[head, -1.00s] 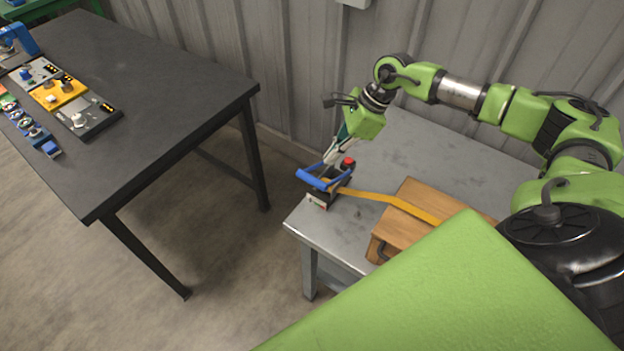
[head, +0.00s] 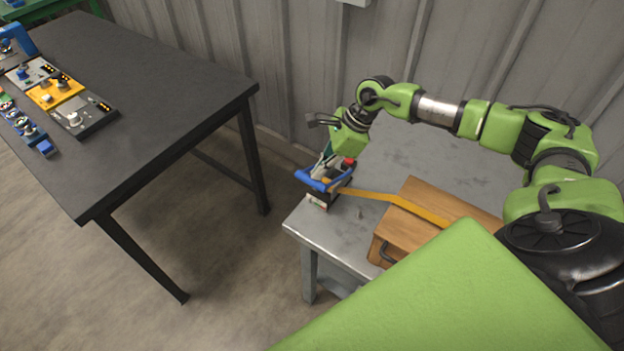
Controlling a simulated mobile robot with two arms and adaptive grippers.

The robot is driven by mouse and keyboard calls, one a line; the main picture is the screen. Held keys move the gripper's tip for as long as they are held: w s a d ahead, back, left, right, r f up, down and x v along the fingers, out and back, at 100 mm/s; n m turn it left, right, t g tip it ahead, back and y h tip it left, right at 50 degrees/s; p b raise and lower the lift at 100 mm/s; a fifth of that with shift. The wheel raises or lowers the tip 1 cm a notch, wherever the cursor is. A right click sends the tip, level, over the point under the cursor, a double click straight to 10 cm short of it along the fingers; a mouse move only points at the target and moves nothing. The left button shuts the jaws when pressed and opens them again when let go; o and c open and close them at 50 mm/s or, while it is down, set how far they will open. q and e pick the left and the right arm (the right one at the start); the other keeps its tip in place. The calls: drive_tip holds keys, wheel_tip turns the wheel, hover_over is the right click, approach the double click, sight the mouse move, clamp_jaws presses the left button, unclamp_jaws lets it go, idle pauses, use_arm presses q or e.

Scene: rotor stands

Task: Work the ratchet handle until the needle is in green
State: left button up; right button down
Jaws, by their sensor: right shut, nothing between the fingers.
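The ratchet (head: 342,187) sits at the near-left corner of the grey metal table, with its blue handle (head: 318,184) at the upper side. A small pale gauge strip (head: 317,203) with a little red shows on its front; the needle is too small to read. My right gripper (head: 328,165) is shut and empty, pointing down right at the back of the handle. Its fingertips partly overlap the ratchet, and I cannot tell whether they touch it. My left gripper is out of view.
An orange strap (head: 372,195) runs from the ratchet over a wooden box (head: 402,235) on the metal table (head: 340,245). A red knob (head: 349,162) stands behind the ratchet. A dark table (head: 150,75) with several devices stands left, across a floor gap.

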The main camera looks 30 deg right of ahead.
sight(333, 182)
wheel_tip(333, 182, down, 4)
drive_tip(key=b, duration=0.4)
drive_tip(key=shift+f, duration=0.25)
drive_tip(key=shift+s+d+r, duration=0.2)
drive_tip(key=shift+s+d, duration=0.15)
drive_tip(key=shift+d, duration=0.3)
drive_tip(key=shift+s+d+r, duration=0.2)
drive_tip(key=shift+s+d, duration=0.15)
drive_tip(key=shift+d, duration=0.25)
drive_tip(key=shift+s+d+r, duration=0.15)
drive_tip(key=shift+d, duration=0.1)
drive_tip(key=v, duration=1.1)
drive_tip(key=shift+r, duration=0.35)
drive_tip(key=shift+a, duration=0.1)
